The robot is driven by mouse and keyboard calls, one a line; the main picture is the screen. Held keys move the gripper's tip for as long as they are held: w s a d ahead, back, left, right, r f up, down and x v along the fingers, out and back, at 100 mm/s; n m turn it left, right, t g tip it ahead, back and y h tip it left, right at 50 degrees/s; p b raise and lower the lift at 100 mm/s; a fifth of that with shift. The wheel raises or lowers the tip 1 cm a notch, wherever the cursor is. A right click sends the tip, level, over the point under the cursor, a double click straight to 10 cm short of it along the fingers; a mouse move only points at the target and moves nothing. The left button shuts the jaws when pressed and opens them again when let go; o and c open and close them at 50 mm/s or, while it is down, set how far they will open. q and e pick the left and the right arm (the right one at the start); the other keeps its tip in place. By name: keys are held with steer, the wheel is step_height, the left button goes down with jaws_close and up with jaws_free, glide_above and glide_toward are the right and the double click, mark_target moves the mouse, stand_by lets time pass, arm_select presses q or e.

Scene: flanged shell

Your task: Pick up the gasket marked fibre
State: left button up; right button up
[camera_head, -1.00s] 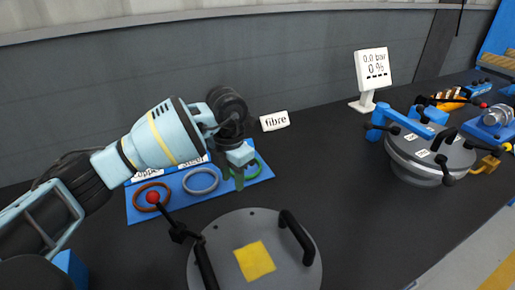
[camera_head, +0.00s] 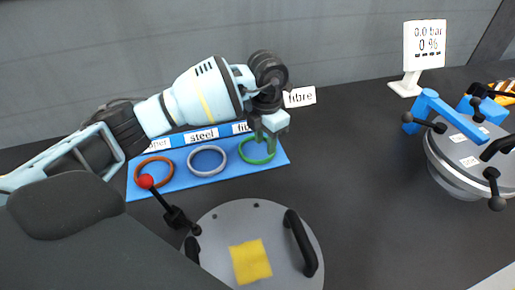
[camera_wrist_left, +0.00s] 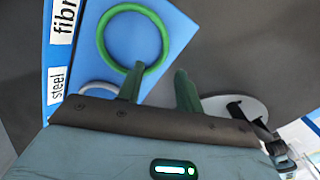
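The fibre gasket is a green ring (camera_head: 258,163) on the right of the blue board (camera_head: 222,178) in the head view. The board's label behind it is partly hidden by my arm. My left gripper (camera_head: 264,133) is over the ring's far side, fingers pointing down. In the left wrist view the two green fingers (camera_wrist_left: 158,90) are apart with nothing between them. One fingertip overlaps the near edge of the green ring (camera_wrist_left: 166,42); I cannot tell if it touches. My right gripper is not in view.
An orange-brown ring (camera_head: 155,178) and a grey ring (camera_head: 207,174), the latter by the steel label (camera_head: 202,136), lie on the board. A round grey lid (camera_head: 225,225) with handles and a red-knobbed lever stands in front. A white fibre sign (camera_head: 299,97) stands behind.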

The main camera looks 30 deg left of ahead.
mark_target(268, 158)
arm_select(q)
steer(key=shift+w+d+f, duration=0.1)
steer(key=shift+d+f, duration=0.05)
steer(key=shift+f, duration=0.7)
steer(key=shift+w+d+f, duration=0.1)
steer(key=shift+d+f, duration=0.05)
steer(key=shift+f, duration=0.75)
steer(key=shift+d+f, duration=0.15)
steer(key=shift+f, duration=0.7)
jaws_close()
